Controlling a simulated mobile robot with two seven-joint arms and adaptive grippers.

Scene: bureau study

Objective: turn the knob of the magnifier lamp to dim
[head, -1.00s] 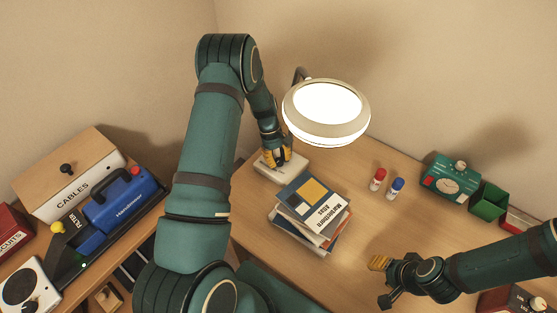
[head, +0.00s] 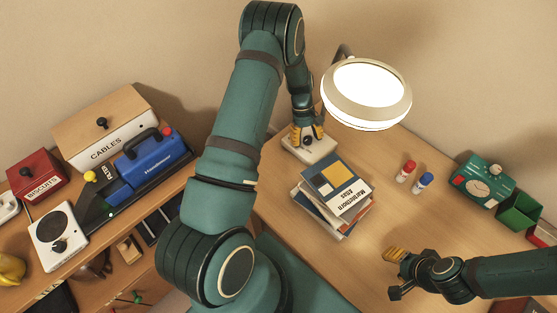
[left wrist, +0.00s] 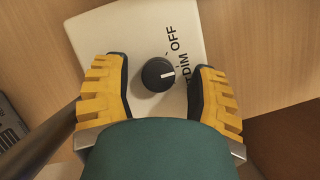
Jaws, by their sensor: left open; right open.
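The magnifier lamp (head: 367,92) has a lit, cream ring head over the desk. Its pale base (head: 310,152) stands behind the stack of books and also shows in the left wrist view (left wrist: 120,30). My left gripper (head: 306,138) is over this base, pointing down. In the left wrist view the black round knob (left wrist: 157,74) sits between the open yellow fingers (left wrist: 157,85), with a gap on each side. Its white pointer line faces right, beside the partly covered "DIM" lettering; "OFF" is above. My right gripper (head: 393,272) is open and empty above the desk.
A stack of books (head: 335,195) lies just in front of the lamp base. Red (head: 406,171) and blue-capped (head: 423,183) bottles, a green timer-like box (head: 483,179) and a green bin (head: 518,211) stand to the right. The desk middle is clear.

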